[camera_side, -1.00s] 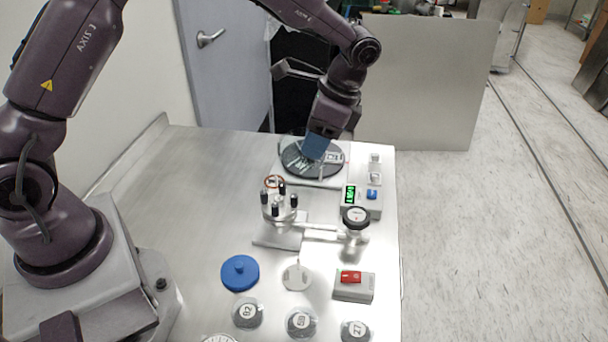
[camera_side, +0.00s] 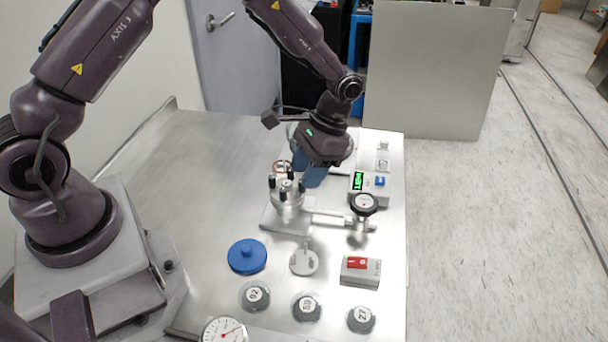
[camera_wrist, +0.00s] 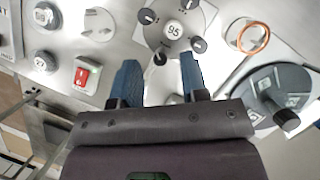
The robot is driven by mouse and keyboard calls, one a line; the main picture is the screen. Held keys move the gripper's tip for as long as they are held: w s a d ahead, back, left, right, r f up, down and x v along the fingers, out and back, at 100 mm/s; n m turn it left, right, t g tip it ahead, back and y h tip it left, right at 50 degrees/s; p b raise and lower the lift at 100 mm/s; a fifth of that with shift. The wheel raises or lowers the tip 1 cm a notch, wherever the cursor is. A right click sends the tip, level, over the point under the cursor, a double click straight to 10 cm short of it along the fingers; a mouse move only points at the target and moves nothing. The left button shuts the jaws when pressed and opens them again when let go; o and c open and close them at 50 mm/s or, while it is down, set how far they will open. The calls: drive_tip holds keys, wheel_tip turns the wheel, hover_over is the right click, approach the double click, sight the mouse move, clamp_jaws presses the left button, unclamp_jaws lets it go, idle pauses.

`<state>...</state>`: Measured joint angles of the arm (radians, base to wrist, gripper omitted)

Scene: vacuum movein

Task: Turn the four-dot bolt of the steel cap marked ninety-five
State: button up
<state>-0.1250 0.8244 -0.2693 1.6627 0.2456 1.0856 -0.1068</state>
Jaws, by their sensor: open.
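The steel cap marked 95 (camera_wrist: 172,30) sits on a steel fixture, with several black-topped bolts standing around its rim. It also shows in the side view (camera_side: 287,196). The dots on the bolts are too small to read, so I cannot tell which is the four-dot one. My gripper (camera_wrist: 159,59) has its two blue fingers apart. In the wrist view a bolt at the cap's near edge (camera_wrist: 160,58) appears between the fingertips; I cannot tell whether they touch it. In the side view my gripper (camera_side: 312,175) is just behind and right of the cap.
A pipe with a black round knob (camera_side: 364,204) extends right of the cap. A dark round plate (camera_wrist: 283,92) and an orange ring (camera_wrist: 253,37) lie nearby. A blue lid (camera_side: 247,257), a red switch box (camera_side: 360,271) and a box with a green display (camera_side: 358,181) stand around.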

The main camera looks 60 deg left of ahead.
drive_tip(key=shift+x, duration=0.9)
drive_tip(key=shift+c, duration=0.5)
clamp_jaws()
drive_tip(key=shift+m, duration=0.3)
drive_tip(key=m+y, duration=0.2)
drive_tip(key=m, duration=0.2)
drive_tip(key=shift+t, duration=0.4)
drive_tip(key=shift+d+m+t+y, duration=0.1)
drive_tip(key=shift+m+t+y, duration=0.4)
drive_tip(key=shift+m, duration=1.7)
